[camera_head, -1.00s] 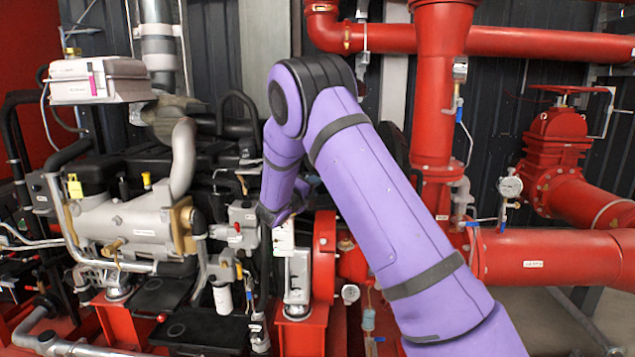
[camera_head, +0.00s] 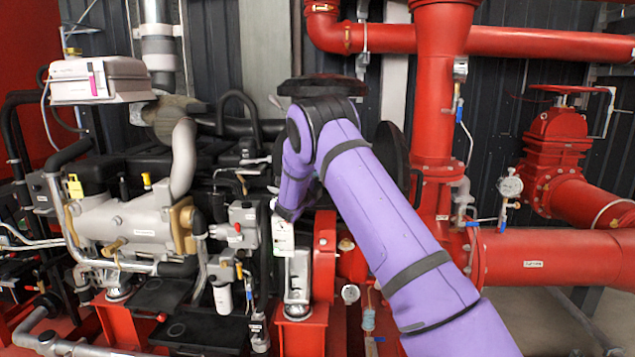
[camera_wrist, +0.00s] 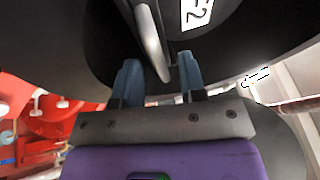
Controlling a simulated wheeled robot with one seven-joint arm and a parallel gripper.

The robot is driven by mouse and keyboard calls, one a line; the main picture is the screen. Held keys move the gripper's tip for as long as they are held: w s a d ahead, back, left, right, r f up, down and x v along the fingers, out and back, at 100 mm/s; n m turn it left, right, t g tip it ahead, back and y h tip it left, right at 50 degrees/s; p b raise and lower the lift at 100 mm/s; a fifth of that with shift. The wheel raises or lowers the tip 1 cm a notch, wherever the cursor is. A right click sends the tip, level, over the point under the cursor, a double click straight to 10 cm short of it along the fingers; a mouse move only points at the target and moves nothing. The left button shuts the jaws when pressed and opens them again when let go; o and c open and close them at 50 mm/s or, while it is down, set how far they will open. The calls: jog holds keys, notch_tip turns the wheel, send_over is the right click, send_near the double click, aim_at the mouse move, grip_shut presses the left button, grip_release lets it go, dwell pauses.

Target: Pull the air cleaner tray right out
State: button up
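In the wrist view a large dark rounded body (camera_wrist: 225,60) with a white label fills the upper part. A grey bar-shaped handle (camera_wrist: 150,40) runs down across it. My gripper (camera_wrist: 158,78) has its two blue fingers apart, with the lower end of the handle between them. A gap shows on the left side of the handle; I cannot tell if the right finger touches it. I cannot tell for sure whether this body is the air cleaner tray. In the head view my purple arm hides my gripper.
In the head view a flat dark round part (camera_head: 322,86) shows above my arm's bend. A dark disc (camera_head: 394,160) stands behind my arm. The grey and black engine (camera_head: 130,220) lies left, red pipes (camera_head: 560,258) right. A pale box (camera_head: 98,80) sits upper left.

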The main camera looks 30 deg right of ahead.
jog(key=shift+w+d+r, duration=0.1)
jog(key=shift+w+d, duration=0.2)
jog(key=shift+d, duration=0.2)
grip_shut()
jog(key=shift+s+a, duration=0.1)
jog(key=shift+s, duration=0.05)
jog(key=s+a, duration=0.6)
jog(key=s, duration=0.3)
jog(key=s+a, duration=0.6)
jog(key=s, duration=0.3)
jog(key=shift+s+a, duration=0.3)
grip_release()
jog(key=shift+s+a, duration=0.1)
